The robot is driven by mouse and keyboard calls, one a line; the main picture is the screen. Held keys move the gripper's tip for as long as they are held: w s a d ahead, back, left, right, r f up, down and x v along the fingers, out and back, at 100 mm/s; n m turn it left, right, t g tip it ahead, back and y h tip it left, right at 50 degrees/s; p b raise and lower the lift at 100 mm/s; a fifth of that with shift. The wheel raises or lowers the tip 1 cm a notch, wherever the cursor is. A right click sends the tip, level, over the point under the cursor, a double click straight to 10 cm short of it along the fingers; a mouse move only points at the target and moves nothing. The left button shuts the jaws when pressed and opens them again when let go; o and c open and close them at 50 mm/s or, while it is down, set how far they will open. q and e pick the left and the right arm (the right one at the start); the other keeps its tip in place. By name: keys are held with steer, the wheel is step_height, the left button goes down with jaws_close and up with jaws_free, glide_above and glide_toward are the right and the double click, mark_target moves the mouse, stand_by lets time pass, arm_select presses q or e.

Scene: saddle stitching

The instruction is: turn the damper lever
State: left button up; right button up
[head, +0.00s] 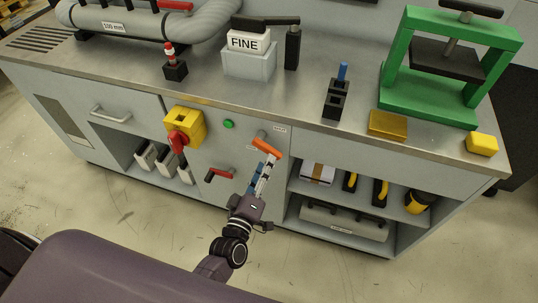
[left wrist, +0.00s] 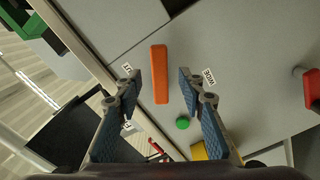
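An orange lever (head: 266,146) sits on a grey pivot (head: 259,135) on the front panel of the metal cabinet. In the left wrist view the orange lever (left wrist: 159,74) runs upright in the picture, between and beyond the two fingers. Small white labels stand beside it; one reads WIDE (left wrist: 209,76). My left gripper (head: 266,168) is just in front of and below the lever in the head view. In the left wrist view the left gripper (left wrist: 157,90) is open, with the fingers apart on either side of the lever. I see no clear contact. My right gripper is not in view.
A green button (head: 228,124), a yellow switch box with red handle (head: 184,128) and a red crank (head: 219,174) are left of the lever. Open shelves with boxes and yellow-black tools are to its right. A green press (head: 428,106) stands on the bench top (head: 300,95).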

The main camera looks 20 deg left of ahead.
arm_select(q)
steer(key=s, duration=0.6)
steer(key=shift+a, duration=0.1)
stand_by(0.3)
steer(key=s+f+m+g+h, duration=0.1)
steer(key=s+f+m+g, duration=0.35)
steer(key=f, duration=0.85)
steer(key=s+f+m+g, duration=0.3)
steer(key=s+f, duration=0.3)
steer(key=f, duration=0.8)
steer(key=s+a+f+m+g, duration=0.2)
steer(key=s+f, duration=0.4)
steer(key=s, duration=0.3)
steer(key=s+a+f+m+g+y, duration=0.1)
steer(key=s+a+f+m+g, duration=0.1)
steer(key=s, duration=0.7)
steer(key=s+a+f+m+g, duration=0.2)
steer(key=s+f+g, duration=0.3)
steer(key=s+f, duration=0.4)
steer(key=shift+s+a+f+m+y, duration=0.35)
steer(key=shift+s+a, duration=0.2)
steer(key=shift+a, duration=0.2)
steer(key=shift+w+g, duration=0.1)
steer(key=shift+g, duration=0.15)
